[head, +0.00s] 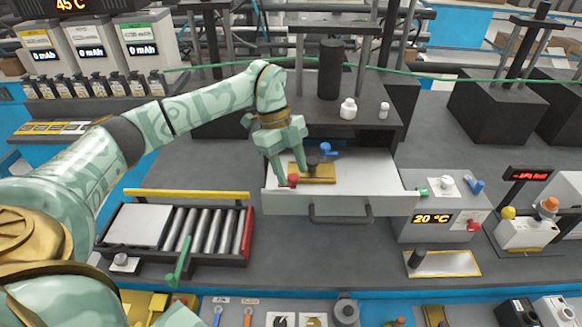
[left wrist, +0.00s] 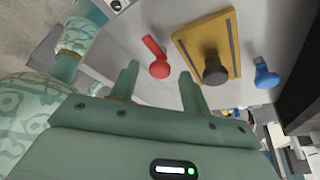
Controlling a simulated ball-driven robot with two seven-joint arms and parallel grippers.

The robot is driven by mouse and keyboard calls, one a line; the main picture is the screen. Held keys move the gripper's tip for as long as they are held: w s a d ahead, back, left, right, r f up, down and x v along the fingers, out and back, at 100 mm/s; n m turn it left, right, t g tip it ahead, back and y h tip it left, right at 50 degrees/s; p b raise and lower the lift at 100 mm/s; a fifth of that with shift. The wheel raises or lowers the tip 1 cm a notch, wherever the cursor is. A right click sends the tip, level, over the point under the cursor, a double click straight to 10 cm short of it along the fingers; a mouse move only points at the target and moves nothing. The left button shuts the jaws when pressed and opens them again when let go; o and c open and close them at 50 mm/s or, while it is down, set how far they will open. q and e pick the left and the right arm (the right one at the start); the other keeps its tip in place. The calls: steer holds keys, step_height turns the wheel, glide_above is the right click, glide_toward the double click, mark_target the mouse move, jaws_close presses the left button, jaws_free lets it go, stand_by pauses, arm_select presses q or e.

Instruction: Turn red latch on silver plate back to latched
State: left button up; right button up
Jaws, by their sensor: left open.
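A red latch (head: 292,180) lies on the floor of an open white-silver drawer (head: 367,175), near its front left. It also shows in the left wrist view (left wrist: 156,58), its round end toward my fingers and its arm pointing away. Beside it is a gold plate (head: 325,177) with a black knob (left wrist: 215,73). A blue latch (left wrist: 265,76) sits on the plate's other side. My left gripper (head: 291,178) is open and empty, pointing down over the drawer; in the left wrist view its fingers (left wrist: 159,75) appear on either side of the red latch's round end. I cannot tell whether they touch it.
The drawer's front wall and dark handle (head: 341,212) stand nearest. A black cylinder (head: 330,70) and white bottles (head: 348,109) stand on the shelf above. A roller tray (head: 207,232) is left; a 20 °C box (head: 433,197) is right. A silver plate (head: 450,264) with yellow edges lies lower right.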

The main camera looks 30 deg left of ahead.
arm_select(q)
steer(key=shift+f, duration=0.15)
arm_select(e)
steer(key=shift+a, duration=0.15)
arm_select(q)
steer(key=shift+c, duration=1)
steer(key=c, duration=0.8)
arm_select(e)
steer(key=shift+a, duration=0.2)
steer(key=shift+r, duration=0.15)
